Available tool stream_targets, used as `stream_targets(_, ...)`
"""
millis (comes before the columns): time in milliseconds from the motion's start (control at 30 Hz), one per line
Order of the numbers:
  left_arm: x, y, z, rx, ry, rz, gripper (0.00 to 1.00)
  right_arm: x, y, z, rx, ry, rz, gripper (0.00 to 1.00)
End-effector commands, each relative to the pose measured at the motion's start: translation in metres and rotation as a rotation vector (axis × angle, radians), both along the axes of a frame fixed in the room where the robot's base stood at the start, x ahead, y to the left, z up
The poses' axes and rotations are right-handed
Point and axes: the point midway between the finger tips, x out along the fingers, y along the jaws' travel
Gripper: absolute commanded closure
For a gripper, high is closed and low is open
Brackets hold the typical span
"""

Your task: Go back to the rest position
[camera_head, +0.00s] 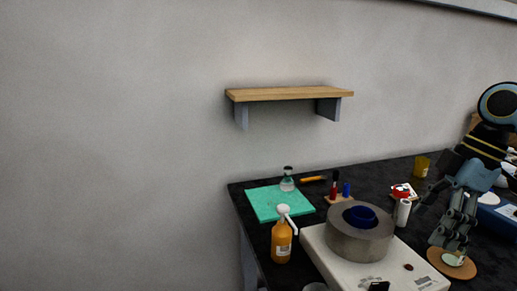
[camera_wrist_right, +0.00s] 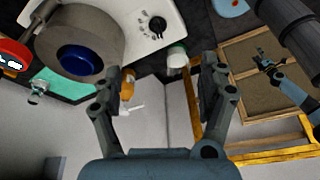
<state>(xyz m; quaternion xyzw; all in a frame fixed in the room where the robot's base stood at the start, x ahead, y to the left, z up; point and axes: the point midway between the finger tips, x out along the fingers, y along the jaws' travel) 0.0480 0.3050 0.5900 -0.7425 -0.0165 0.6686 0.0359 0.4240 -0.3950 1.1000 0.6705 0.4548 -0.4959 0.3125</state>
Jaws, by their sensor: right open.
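My right gripper (camera_head: 450,244) points down in the head view, its fingers in front of or above a round cork coaster (camera_head: 434,256). I cannot tell whether it touches anything there. In the right wrist view the right gripper (camera_wrist_right: 165,78) has its fingers wide apart with nothing between them in its grasp. No left arm shows in the head view. At the right of the wrist view is a small blue-grey arm end that looks like my left gripper (camera_wrist_right: 266,62). It is too small to tell open from shut.
A white box (camera_head: 312,240) bears a large grey roll (camera_head: 345,240) with a blue core. An orange pump bottle (camera_head: 281,243) stands beside it. A teal mat (camera_head: 268,205), a glass bottle (camera_head: 287,183) and a white cylinder (camera_head: 403,213) are farther back. A wooden shelf (camera_head: 290,94) is on the wall.

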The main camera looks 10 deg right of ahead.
Motion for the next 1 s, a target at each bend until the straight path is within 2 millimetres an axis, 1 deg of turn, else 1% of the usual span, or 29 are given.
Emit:
stream_targets(33,0.001,0.000,0.000,0.000,-0.001,0.000,0.28,-0.006,0.009,-0.011,-0.005,0.010,-0.015,0.24)
stream_targets(167,0.000,0.000,0.000,0.000,0.001,0.000,0.28,-0.023,0.032,-0.041,-0.035,0.026,-0.091,0.24)
stream_targets(300,-0.009,0.000,-0.001,0.000,0.014,0.001,0.28,-0.051,0.063,-0.074,-0.066,0.034,-0.216,0.24)
stream_targets(400,-0.011,0.000,-0.001,0.001,0.017,0.000,0.28,-0.074,0.085,-0.092,-0.081,0.028,-0.333,0.24)
stream_targets(500,-0.010,0.000,-0.001,0.000,0.016,0.000,0.28,-0.097,0.103,-0.102,-0.093,0.017,-0.461,0.24)
stream_targets(600,-0.009,0.001,-0.001,0.000,0.015,0.000,0.28,-0.118,0.116,-0.106,-0.099,0.001,-0.594,0.24)
stream_targets(733,-0.009,0.001,-0.001,0.001,0.014,0.000,0.28,-0.143,0.126,-0.104,-0.102,-0.021,-0.766,0.24)
stream_targets(867,-0.008,0.001,0.000,0.001,0.012,0.000,0.28,-0.166,0.129,-0.097,-0.107,-0.042,-0.932,0.24)
stream_targets(1000,-0.006,0.001,0.000,0.001,0.010,0.000,0.28,-0.189,0.127,-0.086,-0.114,-0.069,-1.105,0.24)
